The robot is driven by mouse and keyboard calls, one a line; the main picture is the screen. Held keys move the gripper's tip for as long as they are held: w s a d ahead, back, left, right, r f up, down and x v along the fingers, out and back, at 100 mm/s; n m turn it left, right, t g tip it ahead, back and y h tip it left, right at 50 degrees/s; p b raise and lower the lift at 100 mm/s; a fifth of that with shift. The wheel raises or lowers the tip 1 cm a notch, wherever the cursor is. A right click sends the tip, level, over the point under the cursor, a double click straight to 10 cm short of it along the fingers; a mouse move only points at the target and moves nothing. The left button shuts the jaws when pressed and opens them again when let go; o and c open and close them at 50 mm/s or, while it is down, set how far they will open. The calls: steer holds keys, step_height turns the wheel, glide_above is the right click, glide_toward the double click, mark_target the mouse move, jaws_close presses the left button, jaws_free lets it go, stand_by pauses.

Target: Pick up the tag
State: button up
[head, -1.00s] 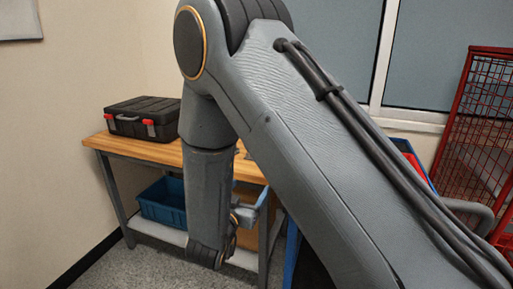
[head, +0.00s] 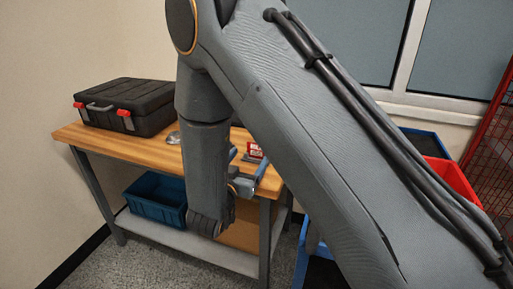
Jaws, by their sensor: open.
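A small red and white item (head: 254,150), possibly the tag, shows on the wooden workbench (head: 150,152) just behind my gripper. It is partly hidden, and its exact shape is too small to tell. My gripper (head: 247,161) is open, with its blue-grey fingers pointing up and away at the bench's right end. I cannot tell whether the fingers touch anything. My arm hides much of the bench's right part.
A black case (head: 131,105) with red latches stands on the bench's left. A small silvery object (head: 174,138) lies near it. A blue bin (head: 155,200) sits on the lower shelf. Red and blue bins (head: 452,180) and a red wire cage (head: 493,150) stand at right.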

mark_target(256, 147)
steer(key=x, duration=0.2)
steer(key=p+x, duration=0.1)
steer(key=x, duration=0.3)
steer(key=shift+w+d+r, duration=0.1)
steer(key=shift+d+r, duration=0.15)
steer(key=shift+d, duration=0.1)
steer(key=c, duration=1.1)
